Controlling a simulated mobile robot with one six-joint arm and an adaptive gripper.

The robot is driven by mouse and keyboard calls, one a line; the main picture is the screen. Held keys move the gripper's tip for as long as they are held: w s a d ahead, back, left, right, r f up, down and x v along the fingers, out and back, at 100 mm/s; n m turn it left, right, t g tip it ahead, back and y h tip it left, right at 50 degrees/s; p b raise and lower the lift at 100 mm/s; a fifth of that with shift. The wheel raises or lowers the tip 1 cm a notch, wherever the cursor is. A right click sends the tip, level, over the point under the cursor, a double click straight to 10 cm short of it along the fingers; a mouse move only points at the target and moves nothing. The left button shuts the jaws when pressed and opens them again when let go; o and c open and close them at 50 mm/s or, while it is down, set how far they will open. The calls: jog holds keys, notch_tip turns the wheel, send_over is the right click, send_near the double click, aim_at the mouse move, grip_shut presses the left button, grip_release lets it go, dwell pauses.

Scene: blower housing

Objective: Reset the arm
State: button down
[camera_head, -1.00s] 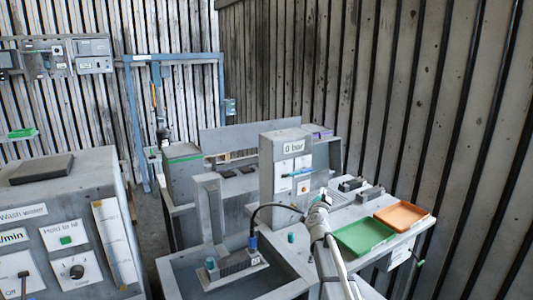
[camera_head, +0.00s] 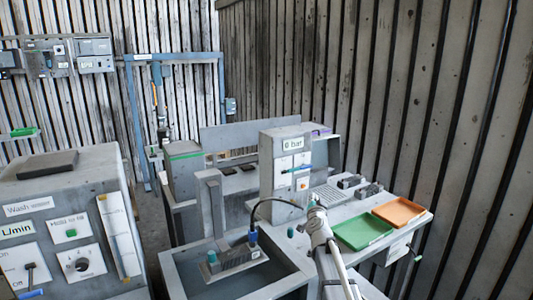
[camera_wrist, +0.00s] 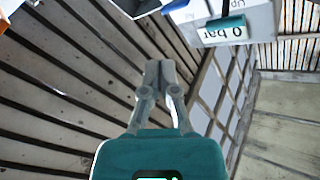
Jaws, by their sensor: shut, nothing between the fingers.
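My arm reaches up from the bottom of the head view over the front of the grey bench. In the wrist view my gripper (camera_wrist: 160,68) is shut, its two grey fingertips together with nothing between them. The fingers point toward the slatted wall and the bench unit, which appear tilted in that view. In the head view the gripper's fingers are too small to make out.
A green tray (camera_head: 363,232) and an orange tray (camera_head: 399,211) lie on the bench to the right of my arm. A grey unit reading "0 bar" (camera_head: 292,144) stands behind it. A sunken basin holds a grey block (camera_head: 237,260) with a blue connector. A wash-water cabinet (camera_head: 85,180) is at left.

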jog(key=s+a+f+n+g+y, duration=0.2)
jog(key=s+f+g, duration=0.1)
jog(key=s+f, duration=0.1)
jog(key=s+a+f+n+g+y+b, duration=0.1)
jog(key=s+a+f+n+g+y, duration=0.1)
jog(key=s+f, duration=0.3)
jog(key=s+a+f+n+g+y, duration=0.1)
jog(key=s+a+f+n+g, duration=0.2)
jog(key=s+f, duration=0.2)
jog(key=shift+s+g+y+b, duration=0.35)
jog(key=shift+s+g+y, duration=0.05)
jog(key=shift+s, duration=0.1)
jog(key=s+d+f+g+h, duration=0.1)
jog(key=s+d+f+g, duration=0.1)
jog(key=s, duration=0.5)
jog(key=s+d+f+g+h+b, duration=0.1)
jog(key=s+f+g, duration=0.3)
jog(key=s, duration=0.4)
jog(key=s+d+f+g+h, duration=0.2)
jog(key=s+d+g, duration=0.1)
jog(key=s, duration=0.4)
jog(key=shift+s+f+g, duration=0.2)
jog(key=shift+f+g, duration=0.2)
